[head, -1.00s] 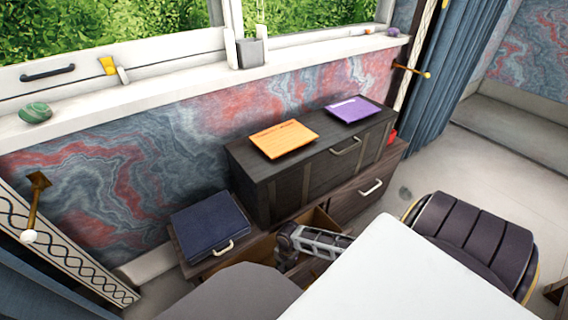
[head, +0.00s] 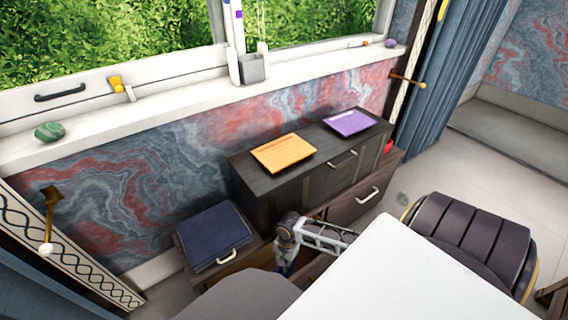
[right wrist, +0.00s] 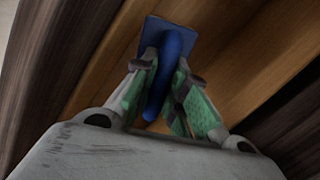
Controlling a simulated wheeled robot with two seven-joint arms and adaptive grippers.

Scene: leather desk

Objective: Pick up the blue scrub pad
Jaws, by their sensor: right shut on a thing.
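The blue scrub pad (right wrist: 174,62) is in the right wrist view, a flat blue plate with a thick rounded handle. My right gripper (right wrist: 163,92) is shut on that handle, with its green finger pads on either side. In the head view, my right gripper (head: 284,264) is at the open wooden drawer below the dark cabinet, with a bit of blue showing there. The pad is largely hidden in the head view. Whether it still touches the drawer's floor I cannot tell. My left gripper is not in view.
The drawer's brown wooden inside (right wrist: 225,50) surrounds the gripper. A navy case (head: 213,236) lies left of it. The dark cabinet (head: 290,178) bears an orange notebook (head: 284,153) and a purple one (head: 351,123). A white tabletop (head: 400,275) and a dark chair (head: 470,235) stand in front.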

